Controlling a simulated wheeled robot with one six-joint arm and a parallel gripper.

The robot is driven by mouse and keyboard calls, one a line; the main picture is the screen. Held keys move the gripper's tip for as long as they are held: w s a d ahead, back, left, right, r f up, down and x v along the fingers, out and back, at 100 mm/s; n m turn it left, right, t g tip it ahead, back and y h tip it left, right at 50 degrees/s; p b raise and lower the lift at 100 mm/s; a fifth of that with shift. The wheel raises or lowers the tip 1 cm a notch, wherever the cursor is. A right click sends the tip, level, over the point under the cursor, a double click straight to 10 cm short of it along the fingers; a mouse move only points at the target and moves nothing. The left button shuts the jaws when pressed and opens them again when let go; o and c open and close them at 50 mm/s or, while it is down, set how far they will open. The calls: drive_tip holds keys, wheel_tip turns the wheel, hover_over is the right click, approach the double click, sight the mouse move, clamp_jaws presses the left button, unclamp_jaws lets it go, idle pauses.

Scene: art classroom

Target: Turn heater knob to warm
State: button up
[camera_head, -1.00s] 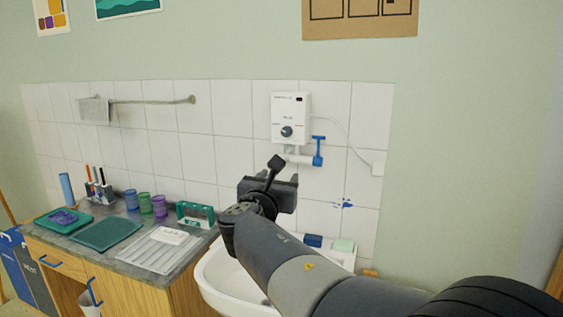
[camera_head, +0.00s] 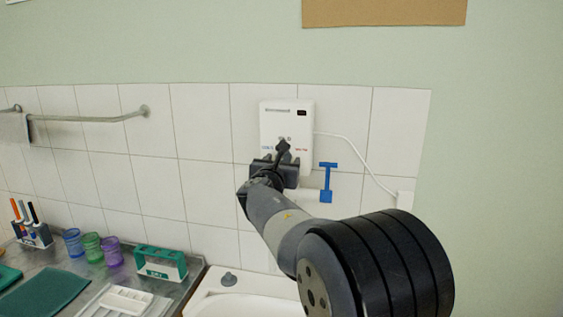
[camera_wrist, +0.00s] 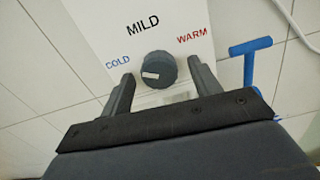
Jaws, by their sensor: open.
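The white heater box (camera_head: 287,118) is on the tiled wall in the head view, where my arm covers its knob. In the wrist view the dark round knob (camera_wrist: 158,72) sits on the heater's white face (camera_wrist: 103,22), with blue "COLD" at its left, black "MILD" above and red "WARM" at its right. A light mark on the knob sits at its left side, toward COLD. My gripper (camera_wrist: 163,82) is open, its fingers on either side of the knob's lower part; I cannot tell whether they touch it. It also shows in front of the heater in the head view (camera_head: 283,150).
A blue tap lever (camera_head: 327,181) stands right of the heater, close to my gripper's right side. A white cable (camera_head: 365,165) runs right to a wall socket. Below are the white sink (camera_head: 235,304) and a counter with cups (camera_head: 92,247) and a green rack (camera_head: 160,263).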

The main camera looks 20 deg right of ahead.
drive_tip(key=c, duration=1)
